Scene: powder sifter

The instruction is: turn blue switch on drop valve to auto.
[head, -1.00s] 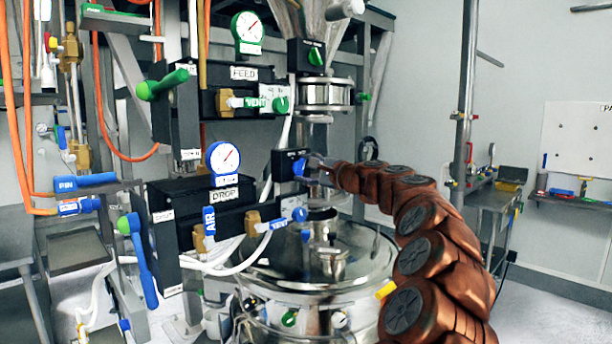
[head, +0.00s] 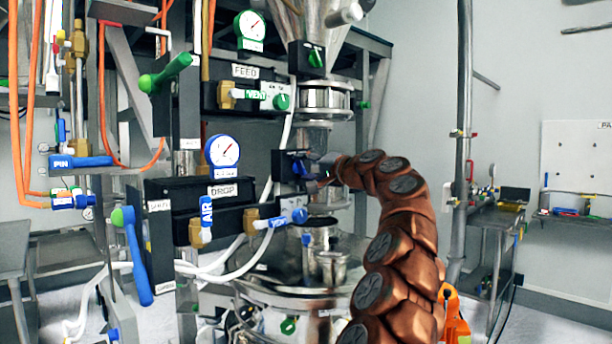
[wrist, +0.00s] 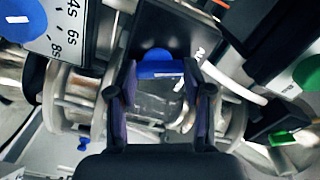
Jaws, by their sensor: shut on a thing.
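The blue switch (head: 299,168) sits on a black box on the drop valve, to the right of the round blue-rimmed drop gauge (head: 222,150). My gripper (head: 313,174) is at the switch from the right, at the end of my brown segmented arm. In the wrist view the blue switch (wrist: 158,69) lies between the two dark fingertips of my gripper (wrist: 158,80), which are shut on it. The black box (wrist: 160,32) is just behind it. The switch's exact angle and its label are hard to read.
A green switch (head: 316,57) on a similar box is above, with the steel hopper. The drop panel (head: 226,190) with its blue air and vent levers is to the left. The steel vessel (head: 300,285) is below. White hoses run around the panel.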

